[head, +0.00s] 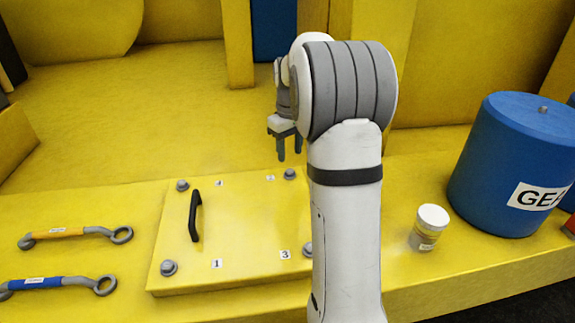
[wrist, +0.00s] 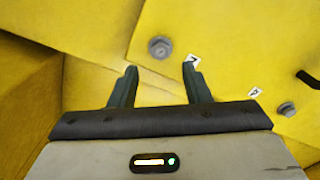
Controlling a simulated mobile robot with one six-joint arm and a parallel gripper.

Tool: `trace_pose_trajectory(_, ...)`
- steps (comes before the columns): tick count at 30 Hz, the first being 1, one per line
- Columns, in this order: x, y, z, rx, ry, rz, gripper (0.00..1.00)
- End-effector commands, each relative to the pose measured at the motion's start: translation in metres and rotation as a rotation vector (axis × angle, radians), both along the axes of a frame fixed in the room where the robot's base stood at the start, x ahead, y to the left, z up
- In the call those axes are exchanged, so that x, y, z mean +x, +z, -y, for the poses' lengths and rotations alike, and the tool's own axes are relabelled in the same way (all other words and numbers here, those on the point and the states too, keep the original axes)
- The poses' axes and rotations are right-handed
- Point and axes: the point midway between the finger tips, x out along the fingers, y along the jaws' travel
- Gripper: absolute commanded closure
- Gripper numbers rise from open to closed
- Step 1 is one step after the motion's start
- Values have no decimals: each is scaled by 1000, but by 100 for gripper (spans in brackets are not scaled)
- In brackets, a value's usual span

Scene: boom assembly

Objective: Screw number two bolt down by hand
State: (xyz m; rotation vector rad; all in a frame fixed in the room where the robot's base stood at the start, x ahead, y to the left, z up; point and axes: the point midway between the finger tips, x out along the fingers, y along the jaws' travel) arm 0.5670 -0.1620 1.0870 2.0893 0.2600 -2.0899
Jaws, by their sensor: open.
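The number two bolt (head: 290,174) is a grey hex bolt at the far right corner of the yellow cover plate (head: 235,240), beside the "2" label (head: 270,177). My gripper (head: 290,155) is open and empty, pointing down just above this bolt. In the wrist view, the bolt (wrist: 159,48) shows beyond the two dark fingertips (wrist: 160,70), roughly centred between them and apart from them. Whether the bolt is fully seated cannot be told.
Other bolts sit at the plate's corners: by label 4 (head: 182,185), by label 1 (head: 169,268), and by label 3 (head: 308,249), partly behind my arm. A black handle (head: 195,215) rises from the plate. Two wrenches (head: 75,235) lie left; a white-lidded jar (head: 429,228) and blue drum (head: 515,165) stand right.

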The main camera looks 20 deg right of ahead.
Motion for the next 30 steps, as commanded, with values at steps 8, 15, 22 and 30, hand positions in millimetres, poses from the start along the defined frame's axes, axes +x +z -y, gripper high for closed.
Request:
trace_pose_trajectory(8, -1, -43, 0, 0, -1, -2, 56)
trace_pose_trajectory(15, -1, -57, 0, 0, -2, 0, 56)
trace_pose_trajectory(22, -1, -57, 0, 0, -3, 0, 59)
trace_pose_trajectory(30, -1, -57, 1, 0, -3, 0, 81)
